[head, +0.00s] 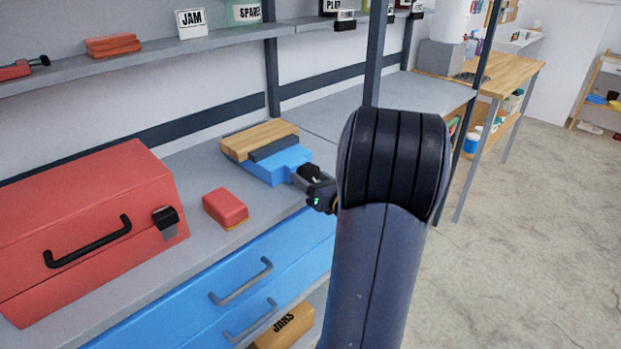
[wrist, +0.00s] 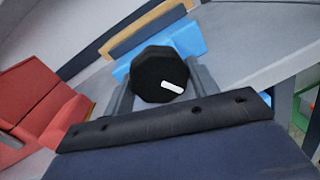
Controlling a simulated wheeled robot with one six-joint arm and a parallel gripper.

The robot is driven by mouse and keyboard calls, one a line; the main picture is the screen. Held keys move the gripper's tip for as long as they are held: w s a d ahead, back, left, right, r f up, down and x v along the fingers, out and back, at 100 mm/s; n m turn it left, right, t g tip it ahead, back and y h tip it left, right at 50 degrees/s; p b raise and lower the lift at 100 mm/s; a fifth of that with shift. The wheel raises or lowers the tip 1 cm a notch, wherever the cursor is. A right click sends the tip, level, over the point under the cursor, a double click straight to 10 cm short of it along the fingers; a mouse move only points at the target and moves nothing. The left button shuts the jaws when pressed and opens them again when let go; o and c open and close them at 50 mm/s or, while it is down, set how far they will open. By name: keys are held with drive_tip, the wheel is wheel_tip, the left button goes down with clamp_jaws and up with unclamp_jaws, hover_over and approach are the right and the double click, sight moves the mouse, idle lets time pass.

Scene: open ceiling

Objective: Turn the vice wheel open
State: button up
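The vice (head: 278,163) is blue with a dark jaw strip and a wooden block, and sits at the bench's front edge. Its wheel is a black many-sided knob with a white mark; in the wrist view the wheel (wrist: 160,75) faces me, and the mark points to the lower right. My gripper (head: 312,180) is at the front of the vice in the head view. In the wrist view my gripper (wrist: 163,88) has one finger on each side of the wheel, close to its edges. I cannot tell whether they press on it.
A red toolbox (head: 85,215) and a red block (head: 226,208) stand on the bench left of the vice. Blue drawers (head: 215,300) with grey handles are below. A shelf (head: 150,65) runs above the bench. Open floor (head: 530,230) lies to the right.

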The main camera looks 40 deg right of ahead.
drive_tip(key=c, duration=0.5)
drive_tip(key=shift+f+n+b, duration=0.15)
drive_tip(key=shift+n+b, duration=0.15)
drive_tip(key=shift+b, duration=0.7)
drive_tip(key=n+b, duration=0.2)
drive_tip(key=b, duration=0.1)
drive_tip(key=shift+f, duration=0.15)
drive_tip(key=n+b, duration=0.2)
drive_tip(key=b, duration=0.1)
drive_tip(key=shift+d+n+t, duration=0.1)
drive_tip(key=shift+n+t, duration=0.2)
drive_tip(key=shift+n, duration=0.1)
drive_tip(key=shift+n+b, duration=0.3)
drive_tip(key=shift+b, duration=0.2)
drive_tip(key=shift+r, duration=0.3)
